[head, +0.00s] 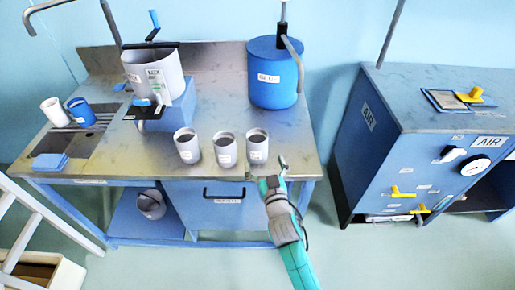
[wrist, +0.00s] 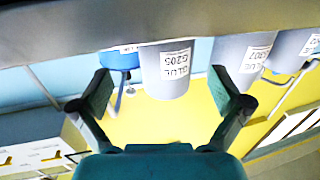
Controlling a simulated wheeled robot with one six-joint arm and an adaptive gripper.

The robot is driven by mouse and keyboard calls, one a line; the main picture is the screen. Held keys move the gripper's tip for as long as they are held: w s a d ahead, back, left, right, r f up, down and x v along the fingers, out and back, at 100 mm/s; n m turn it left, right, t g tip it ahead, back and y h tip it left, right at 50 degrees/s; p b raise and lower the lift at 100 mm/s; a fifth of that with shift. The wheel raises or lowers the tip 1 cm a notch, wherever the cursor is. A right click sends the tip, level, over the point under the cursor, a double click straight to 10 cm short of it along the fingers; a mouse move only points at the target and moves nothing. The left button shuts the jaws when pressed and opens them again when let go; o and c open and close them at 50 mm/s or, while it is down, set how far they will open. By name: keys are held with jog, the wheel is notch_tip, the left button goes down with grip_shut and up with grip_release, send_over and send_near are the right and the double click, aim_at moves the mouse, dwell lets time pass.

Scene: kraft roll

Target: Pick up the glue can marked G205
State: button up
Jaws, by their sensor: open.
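The glue can marked G205 (wrist: 167,72) is grey with a white label, and its print reads upside down in the wrist view. It appears to be the rightmost of the three grey cans at the front of the bench in the head view (head: 257,147). My gripper (head: 267,170) is open and empty at the bench's front edge, just in front of that can. In the wrist view the can lies between the spread fingers (wrist: 160,88), beyond their tips, with no contact visible.
Two similar grey cans, a middle one (head: 225,149) and a left one (head: 187,146), stand close beside it on the bench (head: 225,95). A blue drum (head: 275,75) stands behind. A blue AIR cabinet (head: 430,130) is at right, with floor between it and the bench.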

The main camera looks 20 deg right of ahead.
aim_at(257, 149)
jog(key=shift+w+a+f, duration=0.1)
jog(key=shift+w+f, duration=0.05)
jog(key=shift+w, duration=3.15)
jog(key=c, duration=1.3)
